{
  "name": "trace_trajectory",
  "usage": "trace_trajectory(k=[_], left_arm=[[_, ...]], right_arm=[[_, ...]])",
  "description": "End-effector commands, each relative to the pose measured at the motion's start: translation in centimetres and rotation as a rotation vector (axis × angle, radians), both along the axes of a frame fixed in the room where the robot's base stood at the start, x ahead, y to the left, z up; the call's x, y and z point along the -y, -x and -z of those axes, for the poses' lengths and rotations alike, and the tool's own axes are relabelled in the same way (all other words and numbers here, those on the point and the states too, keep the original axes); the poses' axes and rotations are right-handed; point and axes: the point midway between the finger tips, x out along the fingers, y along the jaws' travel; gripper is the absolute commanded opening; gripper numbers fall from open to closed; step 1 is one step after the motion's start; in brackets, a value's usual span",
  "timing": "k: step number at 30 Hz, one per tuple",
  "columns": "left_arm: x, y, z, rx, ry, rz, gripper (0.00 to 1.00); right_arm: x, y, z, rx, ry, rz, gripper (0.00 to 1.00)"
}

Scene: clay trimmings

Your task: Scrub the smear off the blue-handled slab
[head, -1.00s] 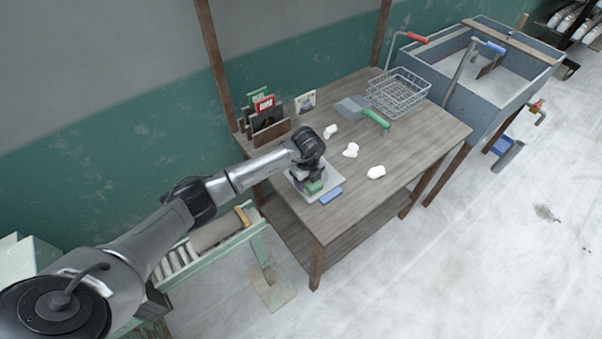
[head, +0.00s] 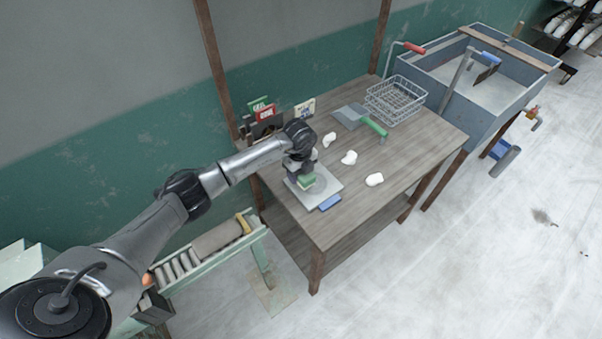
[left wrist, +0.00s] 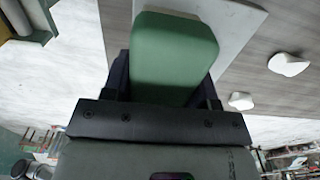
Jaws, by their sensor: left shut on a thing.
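The blue-handled slab, a pale grey square plate (head: 331,186), lies flat near the table's front left corner, its blue handle (head: 330,203) toward the front edge. My left gripper (head: 303,172) is shut on a green block (head: 306,182) over the slab. The block seems to be on the plate, but I cannot tell if it touches. In the left wrist view the green block (left wrist: 175,55) sits between the fingers, with part of the slab (left wrist: 235,22) beyond. I cannot make out a clear smear; the block and gripper hide part of the plate. My right gripper is not in view.
White lumps (head: 349,158) lie on the wooden table (head: 415,150), right of the slab. Behind them are a green-handled grey slab (head: 374,127) and a wire basket (head: 395,100). A book rack (head: 266,128) stands close behind my left gripper. A grey-blue trough (head: 480,110) stands at right.

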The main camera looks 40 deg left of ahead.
Motion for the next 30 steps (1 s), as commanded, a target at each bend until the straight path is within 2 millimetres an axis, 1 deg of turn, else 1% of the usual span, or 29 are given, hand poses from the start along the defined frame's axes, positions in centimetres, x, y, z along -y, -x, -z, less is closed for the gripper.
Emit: trace_trajectory(k=[1, 9, 11, 30], left_arm=[[0.0, 0.0, -1.0, 0.001, 0.000, 0.000, 0.34], [-0.1, 0.0, -3.4, 0.001, 0.001, -0.001, 0.34], [-0.1, 0.0, -3.7, 0.001, 0.001, -0.001, 0.34], [-0.1, 0.0, -3.7, 0.001, 0.000, -0.001, 0.34]], right_arm=[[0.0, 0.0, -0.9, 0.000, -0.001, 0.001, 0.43], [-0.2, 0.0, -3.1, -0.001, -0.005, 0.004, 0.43], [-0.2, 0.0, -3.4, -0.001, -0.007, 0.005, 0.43], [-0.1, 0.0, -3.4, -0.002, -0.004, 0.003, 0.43]])
